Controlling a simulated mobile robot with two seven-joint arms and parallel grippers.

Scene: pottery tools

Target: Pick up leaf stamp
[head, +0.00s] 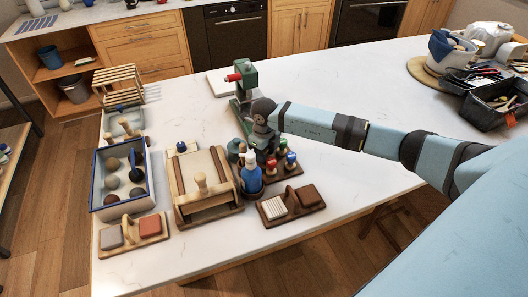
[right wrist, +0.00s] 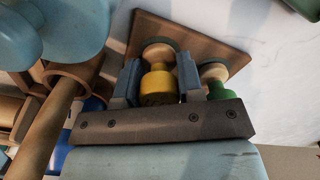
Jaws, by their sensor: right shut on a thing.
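My right gripper (head: 263,150) reaches down over a small wooden stand (head: 290,171) that holds several stamps with coloured handles. In the right wrist view my right gripper (right wrist: 158,82) is shut on a stamp with a yellow handle (right wrist: 159,88), a pale collar and a dark round base. One finger is on each side of the yellow handle. A green-handled stamp (right wrist: 216,84) stands just right of the fingers. The stamp faces are hidden, so I cannot tell which one bears a leaf. My left gripper is not in view.
A blue bottle (head: 251,176) stands in a round holder close left of the gripper. A wooden frame (head: 207,206), a blue-rimmed tray (head: 96,180) and a block board (head: 291,206) are nearby. A green press (head: 245,85) stands behind. The white table (head: 360,185) is clear to the right.

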